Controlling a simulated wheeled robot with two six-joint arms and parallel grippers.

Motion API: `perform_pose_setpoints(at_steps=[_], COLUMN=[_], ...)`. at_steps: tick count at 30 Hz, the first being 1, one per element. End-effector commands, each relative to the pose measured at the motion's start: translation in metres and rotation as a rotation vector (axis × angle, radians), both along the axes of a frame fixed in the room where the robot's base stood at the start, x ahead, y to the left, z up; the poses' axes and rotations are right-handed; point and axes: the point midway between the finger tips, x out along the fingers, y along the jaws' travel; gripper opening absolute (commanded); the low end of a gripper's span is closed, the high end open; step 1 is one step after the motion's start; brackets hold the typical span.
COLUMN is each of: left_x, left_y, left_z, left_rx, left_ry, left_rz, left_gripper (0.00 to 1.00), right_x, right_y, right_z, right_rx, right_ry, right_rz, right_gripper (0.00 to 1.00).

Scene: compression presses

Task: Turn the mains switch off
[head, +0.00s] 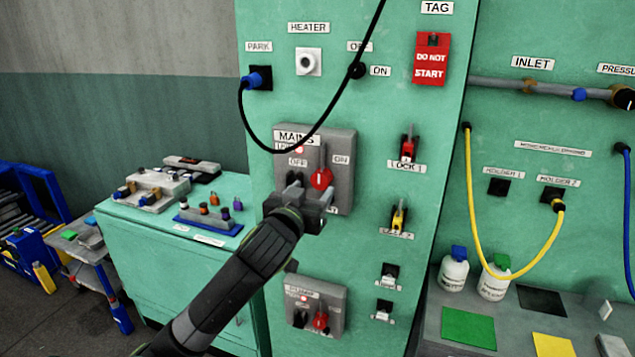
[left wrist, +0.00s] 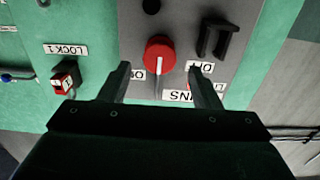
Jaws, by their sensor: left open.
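The mains switch is a red round knob (head: 321,179) on a grey box (head: 342,190) labelled MAINS, with OFF at its left and ON at its right. In the left wrist view, which is turned upside down, the knob (left wrist: 158,52) has a white mark pointing toward the picture's bottom, between the labels. I cannot tell its exact setting. My left gripper (head: 312,203) is in front of the box, just below the knob. In the wrist view its open fingers (left wrist: 160,80) are on either side of the knob's line, apart from it. My right gripper is not in view.
Below is a second grey box with a red knob (head: 320,321). A black cable (head: 318,127) hangs across the panel above the mains box. Lock 1 (head: 408,147) and a yellow lock (head: 398,218) are to the right. A green bench (head: 190,255) stands left.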

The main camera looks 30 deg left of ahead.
Motion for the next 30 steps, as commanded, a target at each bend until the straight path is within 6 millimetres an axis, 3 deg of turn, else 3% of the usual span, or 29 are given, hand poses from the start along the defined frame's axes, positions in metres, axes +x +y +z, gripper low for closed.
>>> perform_pose_setpoints(at_steps=[9,21,30], left_x=[0.036,0.041,0.041], left_y=[0.009,0.01,0.01], left_z=[0.001,0.0,0.0], left_rx=[0.0,0.0,0.0], left_ry=[0.0,-0.001,-0.001], left_rz=[0.0,-0.001,-0.001], left_gripper=[0.57,0.57,0.19], right_x=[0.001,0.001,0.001], right_y=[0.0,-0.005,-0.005], right_z=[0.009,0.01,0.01], right_rx=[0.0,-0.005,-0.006], right_ry=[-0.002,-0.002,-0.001], right_rz=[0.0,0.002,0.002], right_gripper=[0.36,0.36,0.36])
